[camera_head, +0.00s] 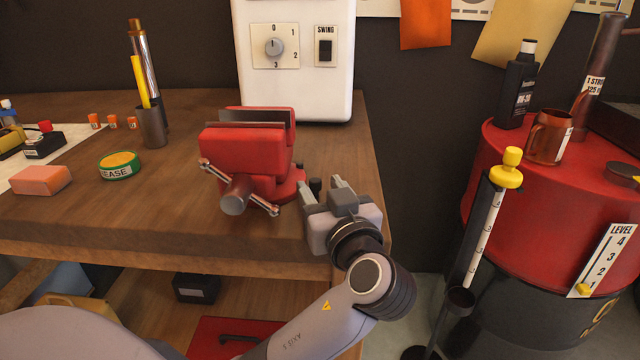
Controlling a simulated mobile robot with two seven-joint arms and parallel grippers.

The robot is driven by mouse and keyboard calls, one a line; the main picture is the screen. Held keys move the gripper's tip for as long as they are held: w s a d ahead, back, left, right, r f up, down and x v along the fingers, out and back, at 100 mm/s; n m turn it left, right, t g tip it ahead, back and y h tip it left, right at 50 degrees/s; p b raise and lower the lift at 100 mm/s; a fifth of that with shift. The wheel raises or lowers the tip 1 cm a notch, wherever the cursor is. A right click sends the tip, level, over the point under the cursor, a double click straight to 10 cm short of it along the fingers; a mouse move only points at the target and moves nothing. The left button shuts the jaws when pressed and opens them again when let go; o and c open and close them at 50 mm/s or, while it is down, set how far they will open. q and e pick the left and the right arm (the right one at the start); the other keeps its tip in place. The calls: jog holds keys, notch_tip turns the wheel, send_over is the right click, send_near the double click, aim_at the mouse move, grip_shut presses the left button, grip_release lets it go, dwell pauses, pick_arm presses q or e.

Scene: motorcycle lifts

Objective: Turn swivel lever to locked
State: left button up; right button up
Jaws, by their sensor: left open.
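A red bench vise (250,155) stands on the wooden workbench near its right end, with its handle bar and screw toward me. A small dark knob (315,186) shows just right of the vise's round base; it looks like the end of the swivel lever, but the rest of the lever is hard to make out. My left gripper (322,184) is open at the right side of the vise base, its two fingers pointing away from me. The knob appears between the fingertips, and I cannot tell if they touch it. My right gripper is not in view.
A white box with a dial (295,95) stands behind the vise. A pen cup (152,128), a green tin (119,165) and a pink block (41,180) lie left on the workbench (150,215). A red drum (530,185) stands right, beyond a floor gap.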

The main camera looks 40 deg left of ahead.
pick_arm(q)
jog(key=shift+w+a, duration=0.4)
jog(key=shift+a, duration=0.15)
grip_shut()
jog(key=shift+s+a+f+m+t+h, duration=0.1)
jog(key=shift+s+a+m+t+h, duration=0.15)
jog(key=shift+m+t+h, duration=0.2)
jog(key=shift+a+m+t+h+b, duration=0.1)
jog(key=shift+m+t+h+b, duration=0.15)
jog(key=shift+m+t+b, duration=0.15)
grip_release()
